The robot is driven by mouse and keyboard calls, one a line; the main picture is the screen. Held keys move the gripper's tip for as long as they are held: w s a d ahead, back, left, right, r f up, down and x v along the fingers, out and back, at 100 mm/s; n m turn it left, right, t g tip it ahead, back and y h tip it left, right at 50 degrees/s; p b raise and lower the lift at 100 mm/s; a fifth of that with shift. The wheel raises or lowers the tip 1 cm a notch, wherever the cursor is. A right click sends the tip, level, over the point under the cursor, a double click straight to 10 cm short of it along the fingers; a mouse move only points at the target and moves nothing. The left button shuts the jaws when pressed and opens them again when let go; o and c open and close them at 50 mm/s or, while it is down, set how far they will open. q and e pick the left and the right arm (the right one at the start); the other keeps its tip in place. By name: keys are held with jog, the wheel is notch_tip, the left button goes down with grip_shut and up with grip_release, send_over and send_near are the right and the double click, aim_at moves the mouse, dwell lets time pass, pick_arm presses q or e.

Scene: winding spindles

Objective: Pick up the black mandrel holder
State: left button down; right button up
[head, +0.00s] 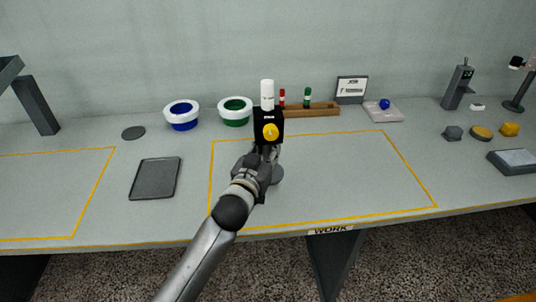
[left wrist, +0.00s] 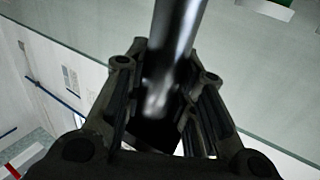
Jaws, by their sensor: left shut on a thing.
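The black mandrel holder (head: 267,118) is a dark block with a round yellow face, at the middle of the bench in the head view. A white cylinder (head: 267,93) shows upright directly above it. My left gripper (head: 264,153) is at the lower end of the holder and is shut on it. In the left wrist view a glossy dark rod-like part (left wrist: 172,65) runs between the fingers of my left gripper (left wrist: 165,95). The fingers hide the holder's lower end. My right gripper is not in view.
A grey disc (head: 277,174) shows beside my left gripper. Behind stand a blue-centred bowl (head: 182,107), a green-centred bowl (head: 235,102) and a wooden rack (head: 315,110) with red and green pegs. A dark tray (head: 155,179) lies left. The right of the yellow outline is clear.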

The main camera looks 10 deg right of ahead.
pick_arm(q)
jog(key=s+a+r, duration=0.1)
jog(key=s+r, duration=0.8)
jog(key=s, duration=0.4)
jog(key=shift+s+a, duration=0.2)
jog(key=shift+r, duration=0.1)
jog(key=shift+w+d+f+b, duration=0.15)
jog(key=shift+w+f+b, duration=0.8)
jog(key=shift+w+f, duration=0.8)
jog(key=shift+w+d+f+b, duration=0.2)
jog(key=shift+w+f+b, duration=0.8)
jog(key=shift+w+f, duration=0.75)
jog(key=shift+w+d+f+b, duration=0.15)
jog(key=shift+w+f+b, duration=1)
jog(key=shift+w, duration=0.95)
jog(key=shift+w+d+f+b, duration=0.2)
jog(key=shift+w+f+b, duration=0.4)
jog(key=shift+w+f, duration=0.75)
jog(key=shift+f, duration=0.7)
